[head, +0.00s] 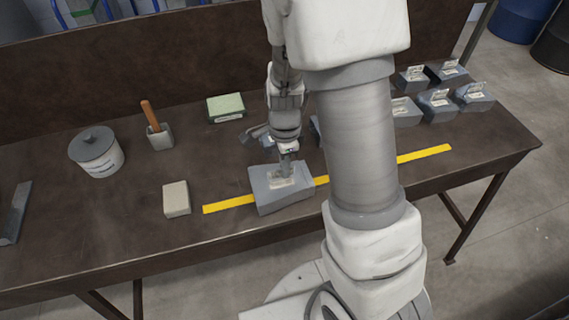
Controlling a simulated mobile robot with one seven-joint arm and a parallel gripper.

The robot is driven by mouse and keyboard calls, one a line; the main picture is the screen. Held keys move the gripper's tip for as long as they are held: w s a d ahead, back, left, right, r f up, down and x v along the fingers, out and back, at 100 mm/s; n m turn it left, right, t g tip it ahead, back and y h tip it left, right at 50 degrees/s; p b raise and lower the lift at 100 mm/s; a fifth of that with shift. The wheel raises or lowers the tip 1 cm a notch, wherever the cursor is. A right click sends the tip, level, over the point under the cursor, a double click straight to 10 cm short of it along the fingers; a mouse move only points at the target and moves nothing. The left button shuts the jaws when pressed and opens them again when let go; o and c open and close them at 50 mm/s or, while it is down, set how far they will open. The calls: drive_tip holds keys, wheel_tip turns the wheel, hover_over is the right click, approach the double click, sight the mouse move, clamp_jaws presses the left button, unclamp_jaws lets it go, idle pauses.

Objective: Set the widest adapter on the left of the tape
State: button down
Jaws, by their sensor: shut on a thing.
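My gripper (286,170) points down and is shut on a grey adapter (265,198), a wide block with sloped sides and a pale label on top. The adapter covers part of the yellow tape strip (424,155), towards the strip's left end. I cannot tell whether the adapter touches the table or hangs just above it. Several similar grey adapters (474,97) stand grouped at the right back, each with a pale tag. Another grey piece (255,133) shows behind my gripper, partly hidden. My arm hides the middle of the tape.
On the brown workbench (120,220) are a lidded tub (97,152), a grey holder (160,137) with a wooden handle, a green-topped box (226,107) and a beige block (176,198) near the tape's left end. A metal bar (14,213) lies far left. The left front is clear.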

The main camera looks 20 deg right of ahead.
idle(0.4)
drive_tip(key=c, duration=0.9)
unclamp_jaws()
wheel_tip(320, 180, up, 18)
drive_tip(key=p, duration=0.3)
drive_tip(key=shift+f+p, duration=0.2)
drive_tip(key=shift+p, duration=0.1)
drive_tip(key=s+r+n+t, duration=0.2)
drive_tip(key=s+r+n, duration=0.1)
drive_tip(key=n, duration=0.3)
drive_tip(key=s+r+n+t, duration=0.1)
drive_tip(key=s+r+n, duration=0.3)
drive_tip(key=s+n, duration=0.2)
drive_tip(key=s+r+n+t, duration=0.2)
drive_tip(key=s+r+n, duration=0.2)
drive_tip(key=s+n, duration=0.1)
drive_tip(key=shift+r+n+t, duration=0.15)
drive_tip(key=shift+n+t, duration=0.15)
drive_tip(key=shift+n, duration=0.2)
